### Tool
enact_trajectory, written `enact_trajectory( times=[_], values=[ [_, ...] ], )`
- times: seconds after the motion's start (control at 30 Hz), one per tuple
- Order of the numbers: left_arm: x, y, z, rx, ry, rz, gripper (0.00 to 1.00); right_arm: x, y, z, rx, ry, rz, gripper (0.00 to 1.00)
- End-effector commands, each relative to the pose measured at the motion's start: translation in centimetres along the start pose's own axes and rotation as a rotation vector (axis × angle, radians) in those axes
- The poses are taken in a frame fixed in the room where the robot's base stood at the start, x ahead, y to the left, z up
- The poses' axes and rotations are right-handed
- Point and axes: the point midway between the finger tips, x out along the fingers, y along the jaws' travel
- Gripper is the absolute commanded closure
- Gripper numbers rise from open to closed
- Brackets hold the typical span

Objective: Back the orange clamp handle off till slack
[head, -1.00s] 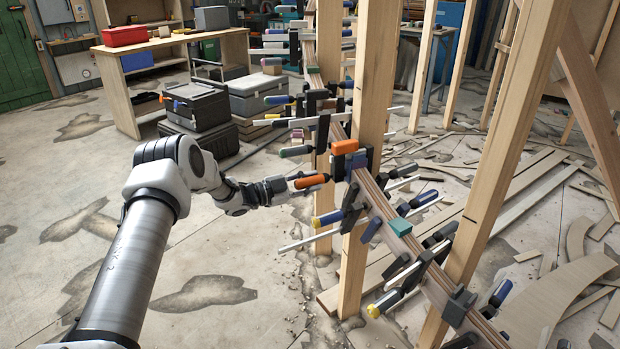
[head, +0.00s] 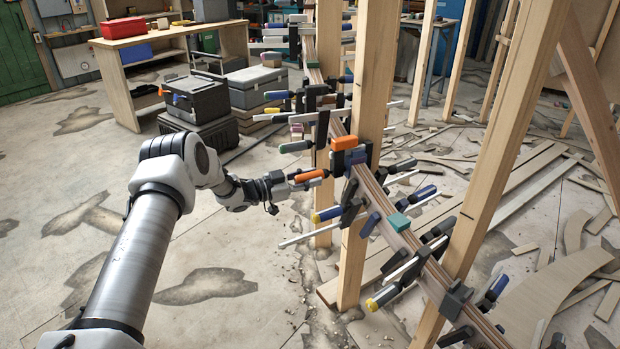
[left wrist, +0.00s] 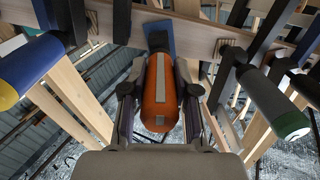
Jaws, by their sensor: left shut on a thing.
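The orange clamp handle (head: 311,175) sticks out to the left from the clamped curved stringer (head: 372,185) in the head view. My left gripper (head: 305,181) is shut on it. In the left wrist view the orange handle (left wrist: 160,92), with a pale stripe along it, lies between the two dark fingers, one on each side. The clamp's orange-topped body (head: 345,143) sits on the stringer near a wooden post. The far end of the handle meets a blue-grey block (left wrist: 159,38) in the wrist view. My right gripper is not in view.
Several other clamps line the stringer, with a blue-and-yellow handle (head: 327,215) just below and a green-grey handle (left wrist: 273,103) close beside my gripper. Wooden posts (head: 366,130) stand along it. Open floor (head: 90,215) lies left; plywood strips (head: 520,185) lie right.

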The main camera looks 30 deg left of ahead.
Motion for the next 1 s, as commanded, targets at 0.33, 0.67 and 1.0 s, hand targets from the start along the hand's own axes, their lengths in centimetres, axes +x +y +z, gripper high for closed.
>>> enact_trajectory(
  times=[0.33, 0.67, 1.0],
  values=[
    [0.0, 0.0, 0.1, 0.001, -0.001, 0.001, 0.45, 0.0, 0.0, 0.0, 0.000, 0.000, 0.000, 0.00],
    [-0.6, 0.0, 0.0, 0.001, -0.001, -0.001, 0.45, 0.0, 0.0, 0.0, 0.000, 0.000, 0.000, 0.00],
    [-8.3, -0.2, 0.0, -0.001, 0.002, -0.006, 0.45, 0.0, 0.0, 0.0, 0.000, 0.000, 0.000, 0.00]
  ],
)
